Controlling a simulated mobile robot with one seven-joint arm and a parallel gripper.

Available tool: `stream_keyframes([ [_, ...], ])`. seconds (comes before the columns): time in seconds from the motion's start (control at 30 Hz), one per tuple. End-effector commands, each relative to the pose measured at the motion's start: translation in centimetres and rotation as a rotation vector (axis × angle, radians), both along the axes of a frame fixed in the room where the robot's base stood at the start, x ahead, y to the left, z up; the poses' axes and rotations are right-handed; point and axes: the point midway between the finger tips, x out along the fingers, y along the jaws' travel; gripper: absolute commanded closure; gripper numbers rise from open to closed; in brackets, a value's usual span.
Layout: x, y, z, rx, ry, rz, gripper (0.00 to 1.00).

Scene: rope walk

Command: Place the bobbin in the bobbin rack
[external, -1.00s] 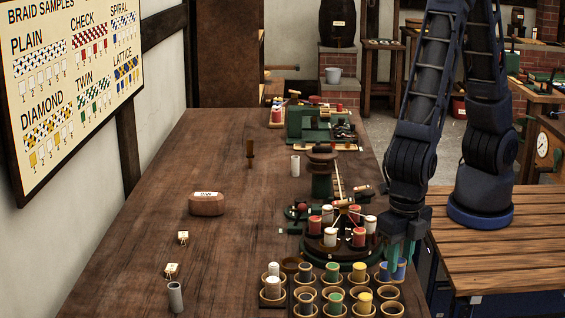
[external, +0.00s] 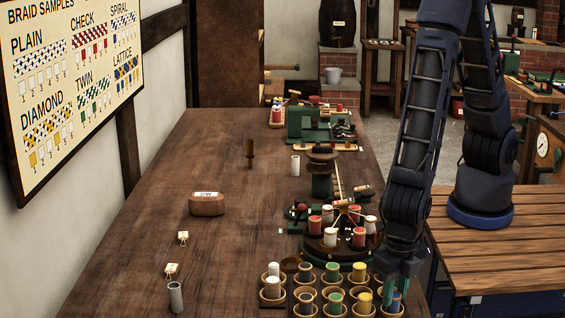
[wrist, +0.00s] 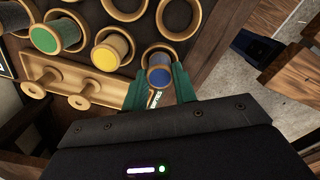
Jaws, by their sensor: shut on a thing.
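My gripper (wrist: 160,88) is shut on the blue bobbin (wrist: 160,76), with one green finger on each side of it. In the external view the gripper (external: 398,290) is low at the right end of the bobbin rack, and the blue bobbin (external: 396,302) shows between the fingers. The bobbin rack (external: 348,299) has rows of round tan cups, several holding white, green and yellow bobbins. In the wrist view a tan cup rim (wrist: 156,49) shows around the blue bobbin's far side. I cannot tell how deep it sits in that cup.
A yellow bobbin (wrist: 105,57) and a green bobbin (wrist: 45,38) stand beside the held one. The round braiding stand (external: 338,240) with red and white bobbins is just behind the rack. A grey cylinder (external: 175,297) stands front left; the table's left half is mostly clear.

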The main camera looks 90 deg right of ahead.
Motion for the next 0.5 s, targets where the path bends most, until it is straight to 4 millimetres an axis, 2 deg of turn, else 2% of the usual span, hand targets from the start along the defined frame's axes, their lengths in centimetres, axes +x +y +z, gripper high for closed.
stream_keyframes([
  [0.17,0.00,0.00,-0.28,-0.001,0.001,0.000,0.94],
  [0.2,0.00,0.00,-0.29,0.000,0.000,0.000,0.69],
  [0.3,0.01,0.01,-0.26,0.000,0.000,0.000,0.51],
  [0.5,0.01,0.01,-0.26,0.000,0.000,0.000,0.51],
])
